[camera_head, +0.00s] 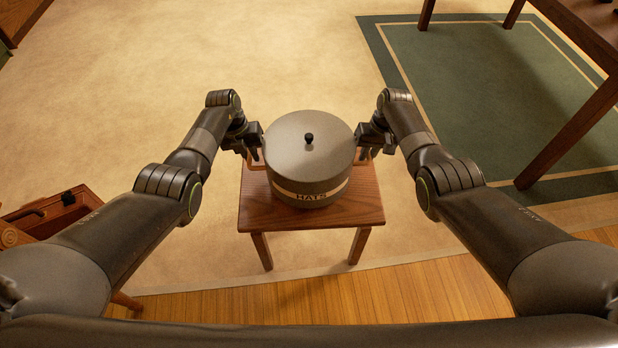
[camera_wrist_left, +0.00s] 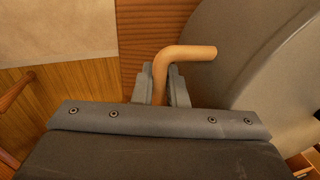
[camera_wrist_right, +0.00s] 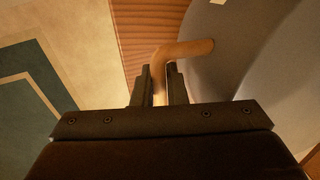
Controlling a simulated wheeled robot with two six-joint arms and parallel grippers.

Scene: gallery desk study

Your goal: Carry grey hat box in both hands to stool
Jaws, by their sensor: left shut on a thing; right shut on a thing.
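The grey hat box (camera_head: 309,160) is round with a lid, a black knob and a pale band reading HATS. In the head view it is upright at the wooden stool (camera_head: 255,208), over its top; I cannot tell whether it touches the seat. My left gripper (camera_head: 256,148) is shut on the box's left tan handle, which shows in the left wrist view (camera_wrist_left: 185,54). My right gripper (camera_head: 366,145) is shut on the right handle, which shows in the right wrist view (camera_wrist_right: 183,49). The stool's far legs are hidden.
A dark green rug (camera_head: 465,90) lies at the right, with a wooden table (camera_head: 567,125) standing over it. An open wooden case (camera_head: 52,212) is at the lower left, partly behind my left arm. Pale carpet (camera_head: 200,55) beyond the stool is clear.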

